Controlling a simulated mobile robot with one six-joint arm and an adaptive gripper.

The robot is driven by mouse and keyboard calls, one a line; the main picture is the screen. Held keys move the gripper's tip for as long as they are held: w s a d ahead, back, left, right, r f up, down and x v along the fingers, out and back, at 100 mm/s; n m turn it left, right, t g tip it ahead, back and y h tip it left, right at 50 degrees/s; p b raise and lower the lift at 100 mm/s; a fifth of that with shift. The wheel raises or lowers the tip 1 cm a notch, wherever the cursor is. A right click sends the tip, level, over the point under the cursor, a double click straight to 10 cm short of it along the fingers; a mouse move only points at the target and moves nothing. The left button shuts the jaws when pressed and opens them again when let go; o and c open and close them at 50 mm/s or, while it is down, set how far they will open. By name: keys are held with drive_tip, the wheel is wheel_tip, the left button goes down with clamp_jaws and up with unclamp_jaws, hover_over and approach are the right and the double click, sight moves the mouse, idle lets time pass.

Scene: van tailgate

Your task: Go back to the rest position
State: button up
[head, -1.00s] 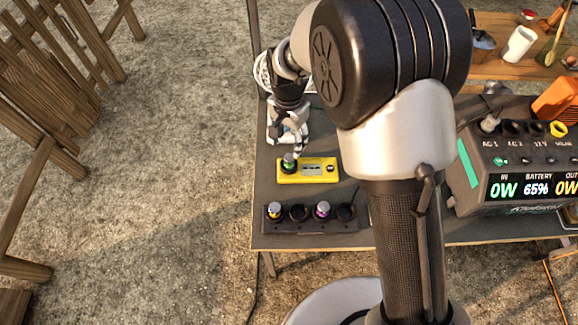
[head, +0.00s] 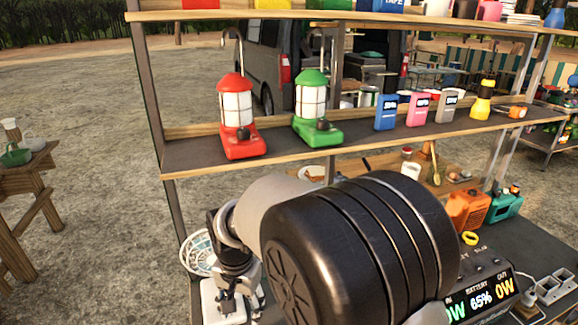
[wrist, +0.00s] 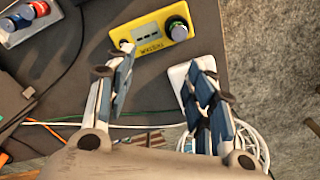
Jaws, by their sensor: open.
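My gripper (wrist: 160,82) is open, with nothing between its two fingers. It hangs over the dark table (wrist: 95,95) in the wrist view. In the head view my gripper (head: 236,290) is at the lower left, partly hidden by my arm. In the wrist view a yellow tester (wrist: 150,34) lies just beyond the fingertips, apart from them. A round dark-topped cell (wrist: 178,28) stands at its right end. A white object (wrist: 181,77) lies beside and partly behind the right finger.
A tray with capped cells (wrist: 27,14) is at the wrist view's upper left. A white coiled cable (head: 197,252) lies near my gripper. A shelf (head: 190,150) with red (head: 236,110) and green (head: 312,105) lanterns stands above. A power station (head: 480,292) is right of my arm.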

drive_tip(key=s+d+r+n+t, duration=0.1)
drive_tip(key=s+d+r, duration=0.35)
drive_tip(key=d, duration=0.25)
drive_tip(key=s+d+r+t, duration=0.1)
drive_tip(key=s+d+r, duration=0.2)
drive_tip(key=d+r, duration=0.35)
drive_tip(key=s+d+r+n+t, duration=0.1)
drive_tip(key=s+d+r, duration=0.3)
drive_tip(key=d, duration=0.3)
drive_tip(key=s+d+t, duration=0.1)
drive_tip(key=s+d, duration=0.4)
drive_tip(key=s, duration=0.4)
drive_tip(key=shift+s+d+n, duration=0.15)
drive_tip(key=shift+d+n, duration=0.05)
drive_tip(key=shift+n, duration=0.2)
drive_tip(key=shift+c, duration=0.4)
clamp_jaws()
